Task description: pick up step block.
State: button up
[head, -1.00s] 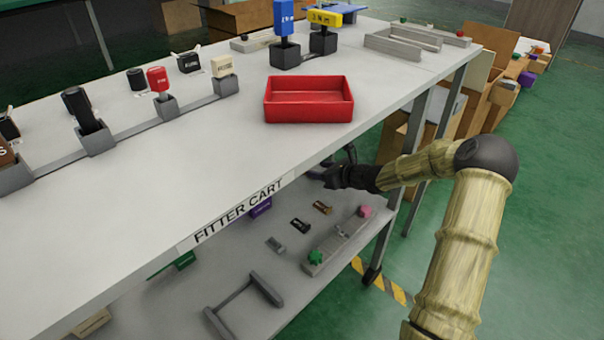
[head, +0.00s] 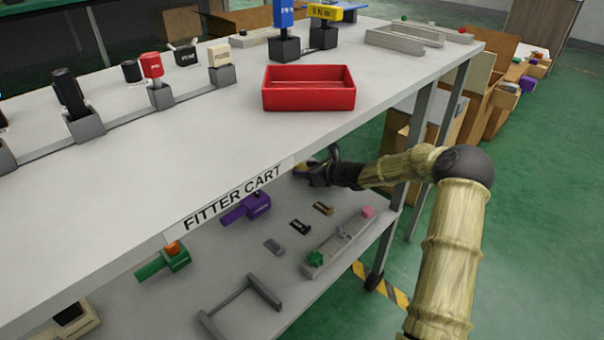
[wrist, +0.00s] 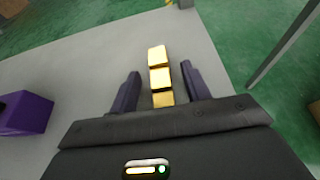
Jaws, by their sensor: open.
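The step block (wrist: 159,75) looks like a gold, stepped piece, and shows in the wrist view on the grey shelf surface. It lies between the two dark fingers of my gripper (wrist: 159,80), with visible space on either side. My gripper is open, and its near palm edge hides the block's closest end. In the head view my gripper (head: 316,172) is under the cart's top, above the lower shelf. A small yellowish patch shows beside it there, but the block is mostly hidden.
The cart's top edge (head: 235,200) hangs over the lower shelf (head: 235,262). A purple fixture (head: 247,207) is left of my gripper, also in the wrist view (wrist: 25,112). Small dark and brown pieces, a green fixture (head: 163,262) and a grey rail (head: 338,246) share the shelf.

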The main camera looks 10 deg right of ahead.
dwell(0.4)
grip_shut()
jog(key=shift+r, duration=0.1)
notch_tip(320, 180, up, 10)
jog(key=p, duration=0.6)
jog(key=shift+p, duration=0.3)
